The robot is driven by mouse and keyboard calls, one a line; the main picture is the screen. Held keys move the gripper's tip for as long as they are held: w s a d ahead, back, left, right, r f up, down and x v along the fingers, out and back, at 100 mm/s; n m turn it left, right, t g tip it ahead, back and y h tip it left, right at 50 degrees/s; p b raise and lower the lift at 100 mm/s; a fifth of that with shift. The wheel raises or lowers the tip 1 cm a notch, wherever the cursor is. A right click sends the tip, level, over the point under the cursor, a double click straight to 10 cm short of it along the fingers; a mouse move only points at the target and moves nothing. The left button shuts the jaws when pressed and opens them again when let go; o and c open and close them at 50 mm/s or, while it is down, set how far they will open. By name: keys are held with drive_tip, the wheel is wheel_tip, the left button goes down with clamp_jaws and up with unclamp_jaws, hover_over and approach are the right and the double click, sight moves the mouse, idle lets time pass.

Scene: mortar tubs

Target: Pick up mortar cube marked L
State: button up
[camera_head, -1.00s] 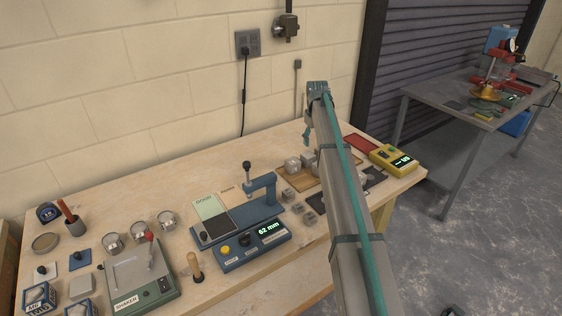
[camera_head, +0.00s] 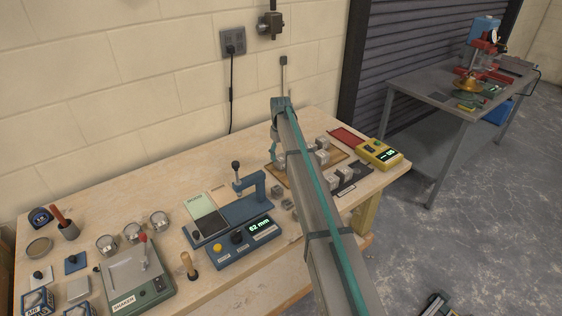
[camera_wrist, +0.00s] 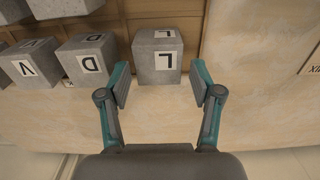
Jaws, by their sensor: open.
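The grey mortar cube marked L (camera_wrist: 157,64) sits at the near edge of a brown wooden tray in the wrist view, its letter on a white label on the top and on the facing side. My gripper (camera_wrist: 164,88) is open, with one teal-backed finger to the left of the cube and one to the right, around its near part. The cube does not appear to be gripped. In the head view my gripper (camera_head: 279,160) is low over the left part of the tray (camera_head: 271,152), partly hidden by my arm. I cannot pick out the L cube there.
Cube D (camera_wrist: 92,60) stands close left of cube L, near the left finger, and cube V (camera_wrist: 32,64) is farther left. Other cubes (camera_head: 321,158) stand right of my arm. A blue flow device (camera_head: 238,222) is to the left; a yellow meter (camera_head: 380,153) is at the right.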

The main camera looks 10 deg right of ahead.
sight(281, 157)
drive_tip(key=shift+d+f+p, duration=0.1)
drive_tip(key=shift+f+p, duration=0.5)
drive_tip(key=shift+f, duration=1.2)
drive_tip(key=c, duration=1.1)
drive_tip(key=shift+c, duration=0.2)
drive_tip(key=shift+r, duration=0.2)
